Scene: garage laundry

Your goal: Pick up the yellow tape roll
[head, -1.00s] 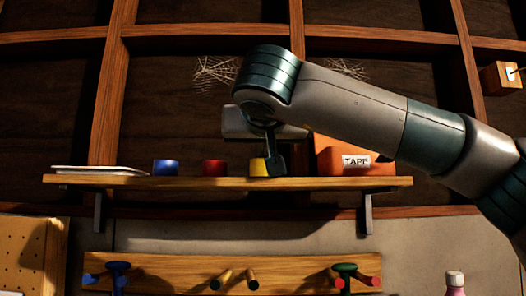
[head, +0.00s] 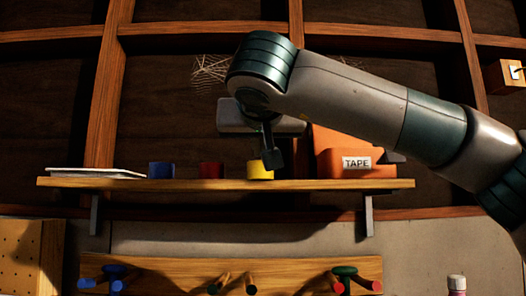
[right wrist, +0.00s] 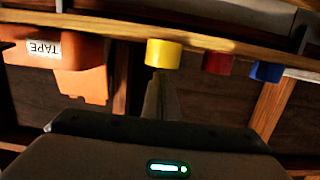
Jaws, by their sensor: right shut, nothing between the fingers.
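The yellow tape roll (head: 259,172) stands on the wooden shelf (head: 215,184), with a red roll (head: 211,171) and a blue roll (head: 161,170) to its left. My right gripper (head: 271,163) is shut and empty, its fingers overlapping the upper right part of the yellow roll in the head view. In the right wrist view, which is upside down, the shut fingers (right wrist: 161,80) point at the yellow roll (right wrist: 163,54). Whether they touch it I cannot tell. My left gripper is not in view.
An orange bin labelled TAPE (head: 335,160) stands on the shelf to the right of the yellow roll. A flat white stack (head: 95,173) lies at the shelf's left end. A peg rail (head: 180,272) with coloured pegs is below.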

